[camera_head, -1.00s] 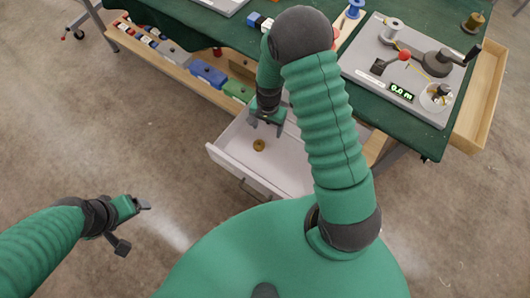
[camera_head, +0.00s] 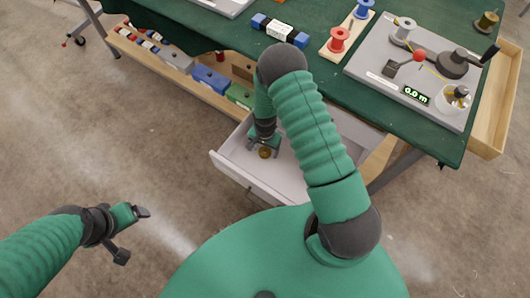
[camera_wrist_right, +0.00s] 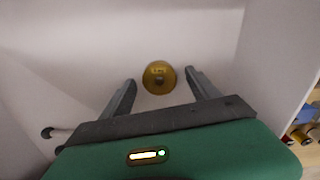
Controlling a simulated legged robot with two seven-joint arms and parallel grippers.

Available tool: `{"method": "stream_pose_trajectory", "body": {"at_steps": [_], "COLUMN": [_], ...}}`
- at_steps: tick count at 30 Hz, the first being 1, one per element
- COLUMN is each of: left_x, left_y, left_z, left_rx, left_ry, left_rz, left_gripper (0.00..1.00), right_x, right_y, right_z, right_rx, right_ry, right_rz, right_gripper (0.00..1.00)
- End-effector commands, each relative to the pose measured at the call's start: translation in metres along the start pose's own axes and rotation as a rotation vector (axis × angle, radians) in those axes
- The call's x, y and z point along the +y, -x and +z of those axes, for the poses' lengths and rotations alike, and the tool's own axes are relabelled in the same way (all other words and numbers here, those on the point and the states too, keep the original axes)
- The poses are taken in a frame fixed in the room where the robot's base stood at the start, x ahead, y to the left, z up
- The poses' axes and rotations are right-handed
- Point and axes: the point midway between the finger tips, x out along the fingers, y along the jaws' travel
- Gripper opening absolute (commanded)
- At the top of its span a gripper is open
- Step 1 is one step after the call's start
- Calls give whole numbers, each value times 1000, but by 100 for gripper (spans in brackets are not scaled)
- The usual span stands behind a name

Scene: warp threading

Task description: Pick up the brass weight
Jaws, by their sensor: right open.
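The brass weight (camera_head: 265,153) is a small round golden piece lying on the floor of the open white drawer (camera_head: 288,182). In the right wrist view the weight (camera_wrist_right: 159,77) shows round, between and just beyond my fingertips. My right gripper (camera_head: 264,146) reaches down into the drawer above the weight. In the wrist view its two fingers (camera_wrist_right: 159,82) are spread, one on each side of the weight, with gaps, and it holds nothing. My left gripper (camera_head: 134,229) hangs over the floor at the lower left, its two fingers apart and empty.
The drawer walls surround my right gripper. Above is the green-topped table (camera_head: 232,32) with a grey winding device (camera_head: 420,75), a red spool (camera_head: 339,39) and a blue-ended block (camera_head: 280,30). A lower shelf holds blue (camera_head: 209,78) and green boxes.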

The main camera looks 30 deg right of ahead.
Motion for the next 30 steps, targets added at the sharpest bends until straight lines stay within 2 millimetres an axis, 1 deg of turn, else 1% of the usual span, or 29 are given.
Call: {"method": "stream_pose_trajectory", "body": {"at_steps": [2,15,18,24,26,29,30], "left_x": [0,0,0,0,0,0,0], "left_y": [0,0,0,0,2,8,11], "left_z": [0,0,0,0,0,-2,-3], "left_rx": [0,0,0,0,0,0,0], "left_ry": [0,0,0,0,0,0,0], "left_rz": [0,0,0,0,0,0,0], "left_gripper": [81,81,81,81,81,81,81], "right_x": [0,0,1,1,0,0,0], "right_y": [0,0,0,1,5,22,32], "right_z": [0,0,0,0,0,-1,-1], "right_rx": [0,-1,-1,-1,-1,0,1], "right_ry": [0,0,0,0,0,1,0], "right_rz": [0,1,1,1,0,-1,-2], "right_gripper": [69,11,0,0,0,0,0]}}
